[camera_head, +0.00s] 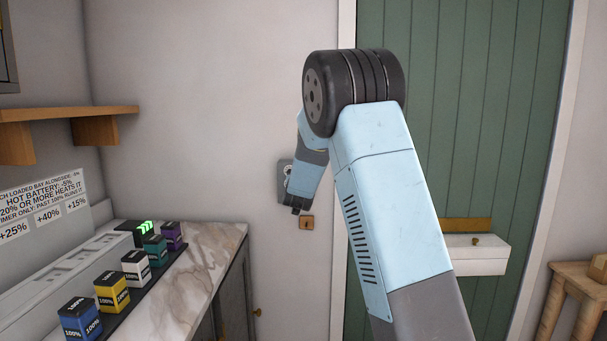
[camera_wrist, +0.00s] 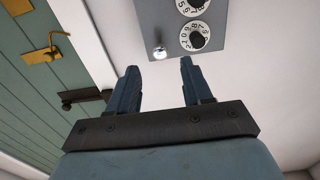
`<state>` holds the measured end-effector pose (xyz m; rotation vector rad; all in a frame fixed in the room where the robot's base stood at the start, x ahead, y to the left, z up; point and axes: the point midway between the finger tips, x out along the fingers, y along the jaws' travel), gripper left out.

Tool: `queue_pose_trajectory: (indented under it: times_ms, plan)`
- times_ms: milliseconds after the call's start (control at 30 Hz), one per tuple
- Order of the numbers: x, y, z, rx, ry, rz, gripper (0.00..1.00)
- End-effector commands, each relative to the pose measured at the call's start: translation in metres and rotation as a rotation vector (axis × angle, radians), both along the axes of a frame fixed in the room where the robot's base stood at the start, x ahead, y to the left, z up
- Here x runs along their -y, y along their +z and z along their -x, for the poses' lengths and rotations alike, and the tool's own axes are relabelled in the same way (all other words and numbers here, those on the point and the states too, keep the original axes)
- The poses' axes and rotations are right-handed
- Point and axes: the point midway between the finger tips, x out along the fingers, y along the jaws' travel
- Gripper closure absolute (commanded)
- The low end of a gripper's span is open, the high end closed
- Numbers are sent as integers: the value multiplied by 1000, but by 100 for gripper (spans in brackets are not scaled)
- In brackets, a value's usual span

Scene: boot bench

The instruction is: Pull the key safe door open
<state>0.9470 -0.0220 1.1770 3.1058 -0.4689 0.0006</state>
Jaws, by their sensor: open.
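The key safe (camera_wrist: 225,22) is a grey box on the white wall, with dials on its face and a small shiny round knob (camera_wrist: 160,52) near its lower edge. In the head view the key safe (camera_head: 284,170) is partly hidden behind my arm. My gripper (camera_wrist: 157,72) is open, with its two dark fingers apart. In the wrist view the knob appears between and just beyond the fingertips, and nothing is held. In the head view my gripper (camera_head: 296,208) is at the lower edge of the safe. I cannot tell whether the fingers touch the safe. The safe's door looks shut.
A green door (camera_head: 470,130) with a white box (camera_head: 478,258) is at right. A marble counter (camera_head: 205,265) with several coloured batteries is at lower left, below a wooden shelf (camera_head: 70,114).

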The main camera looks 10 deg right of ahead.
Motion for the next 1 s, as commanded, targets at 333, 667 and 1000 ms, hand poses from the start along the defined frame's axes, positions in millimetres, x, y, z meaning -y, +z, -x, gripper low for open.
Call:
queue_pose_trajectory:
  times_ms: [333,667,1000]
  plan:
    - [15,0,-49,0,0,0,50]
    - [19,0,-61,-1,1,0,50]
    - [19,0,-61,-1,1,0,68]
